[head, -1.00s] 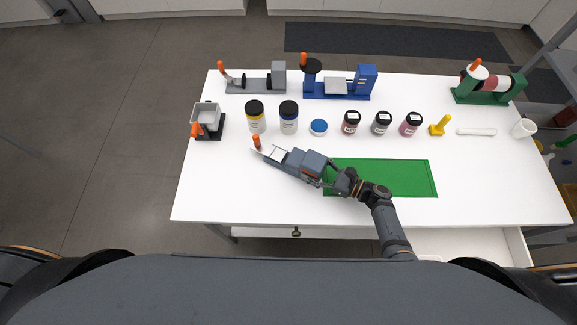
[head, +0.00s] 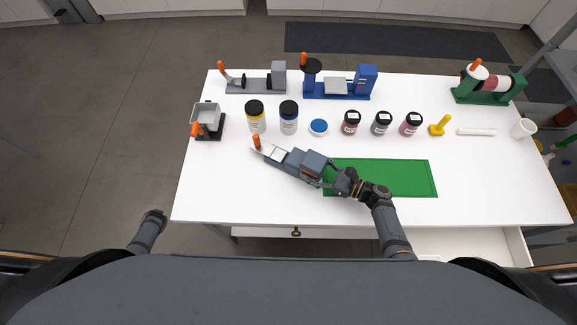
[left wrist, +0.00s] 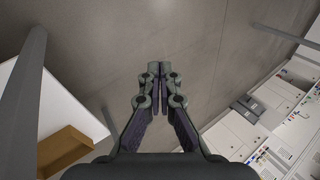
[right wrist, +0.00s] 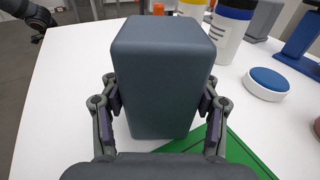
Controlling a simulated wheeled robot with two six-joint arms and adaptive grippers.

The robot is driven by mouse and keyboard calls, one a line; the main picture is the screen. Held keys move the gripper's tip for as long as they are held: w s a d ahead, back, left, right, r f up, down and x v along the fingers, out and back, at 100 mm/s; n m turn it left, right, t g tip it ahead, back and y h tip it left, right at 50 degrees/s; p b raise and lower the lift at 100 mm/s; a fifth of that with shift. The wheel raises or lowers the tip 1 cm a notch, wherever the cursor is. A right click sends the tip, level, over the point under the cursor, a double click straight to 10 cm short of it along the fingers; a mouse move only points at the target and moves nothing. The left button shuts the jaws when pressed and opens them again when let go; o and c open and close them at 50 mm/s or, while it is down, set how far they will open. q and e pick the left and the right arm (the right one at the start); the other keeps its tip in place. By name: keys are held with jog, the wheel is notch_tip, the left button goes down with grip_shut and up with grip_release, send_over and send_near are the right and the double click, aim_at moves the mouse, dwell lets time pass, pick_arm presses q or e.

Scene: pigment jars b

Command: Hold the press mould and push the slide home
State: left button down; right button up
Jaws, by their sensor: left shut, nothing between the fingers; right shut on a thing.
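The press mould (head: 290,161) is a long blue-grey body lying slantwise on the white table. It has an orange-tipped handle (head: 257,142) at its left end, a pale slide part (head: 275,154) near that end and a larger block at its right end. My right gripper (head: 328,173) is shut on that end block (right wrist: 162,80), with one finger on each side in the right wrist view. My left gripper (head: 155,216) is off the table's left side, above the floor. Its fingers (left wrist: 160,72) are together and empty, well apart from the mould.
A green mat (head: 400,178) lies right of the mould. The front-left tabletop is clear.

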pick_arm(q)
jog(key=w+a+r+n+y, duration=0.2)
jog(key=w+a+r, duration=0.2)
jog(key=w+r, duration=0.8)
jog(key=w+a+r+n+y, duration=0.2)
jog(key=w+a+r, duration=0.1)
jog(key=w+r, duration=0.85)
jog(key=w+d+r+h, duration=0.2)
jog(key=d+r+h, duration=0.1)
jog(key=d, duration=0.9)
jog(key=w+d+r+t+h, duration=0.15)
jog(key=d+r, duration=0.25)
jog(key=d, duration=0.8)
jog(key=w+d+r+h, duration=0.2)
jog(key=d+r+h, duration=0.15)
jog(key=d, duration=0.85)
jog(key=s+d+f+m+h, duration=0.1)
jog(key=s+d+m+h, duration=0.15)
jog(key=d, duration=0.55)
jog(key=shift+n+g, duration=0.35)
jog(key=shift+g, duration=0.1)
jog(key=shift+f, duration=4.55)
jog(key=shift+s+d, duration=0.25)
jog(key=shift+d, duration=0.35)
jog(key=shift+d, duration=0.15)
